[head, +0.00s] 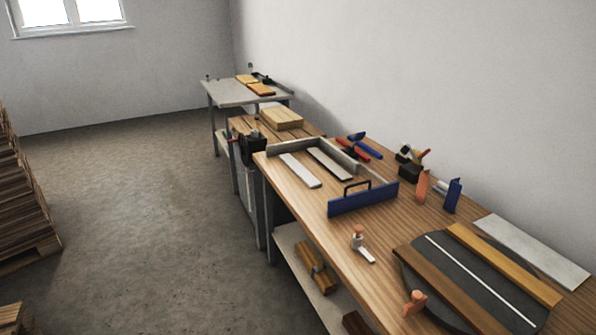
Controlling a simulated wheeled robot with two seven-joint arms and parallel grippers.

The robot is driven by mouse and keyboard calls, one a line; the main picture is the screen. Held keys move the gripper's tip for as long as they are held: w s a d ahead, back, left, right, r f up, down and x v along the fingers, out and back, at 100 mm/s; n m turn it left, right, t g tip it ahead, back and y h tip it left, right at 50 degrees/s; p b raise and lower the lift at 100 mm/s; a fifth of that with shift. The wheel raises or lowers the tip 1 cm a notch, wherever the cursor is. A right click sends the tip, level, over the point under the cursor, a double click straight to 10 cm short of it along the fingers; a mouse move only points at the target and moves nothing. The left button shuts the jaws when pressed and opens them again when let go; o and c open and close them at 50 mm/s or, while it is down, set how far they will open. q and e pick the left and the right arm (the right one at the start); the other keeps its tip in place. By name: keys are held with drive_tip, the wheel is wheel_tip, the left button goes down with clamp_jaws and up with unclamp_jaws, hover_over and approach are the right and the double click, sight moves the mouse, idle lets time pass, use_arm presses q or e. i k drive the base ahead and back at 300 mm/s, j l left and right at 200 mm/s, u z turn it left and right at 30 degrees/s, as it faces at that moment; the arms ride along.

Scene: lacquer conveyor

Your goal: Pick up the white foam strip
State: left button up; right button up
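Several pale strips lie on the long wooden bench, and I cannot tell by look which is foam. A thin white strip (482,277) lies on a dark rounded surface (445,252), between a brown board and a yellow-orange board. A wider whitish strip (300,170) and a greyer strip (330,163) lie farther back, inside a raised edge. A wide light-grey board (530,250) lies along the wall side. Neither of my grippers is in view.
The wooden bench (385,225) runs along the right wall. The floor (150,210) to the left is open, with stacked pallets (22,190) beyond.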

sight(307, 178)
drive_tip(key=z, duration=0.45)
drive_tip(key=l+z, duration=0.1)
drive_tip(key=z, duration=0.3)
drive_tip(key=l+z, duration=0.1)
drive_tip(key=z, duration=0.8)
drive_tip(key=l+z, duration=0.15)
drive_tip(key=z, duration=0.25)
drive_tip(key=u, duration=2.2)
drive_tip(key=z, duration=0.3)
drive_tip(key=i+j+z, duration=0.3)
drive_tip(key=z, duration=0.15)
drive_tip(key=i+j+z, duration=0.25)
drive_tip(key=j+z, duration=0.2)
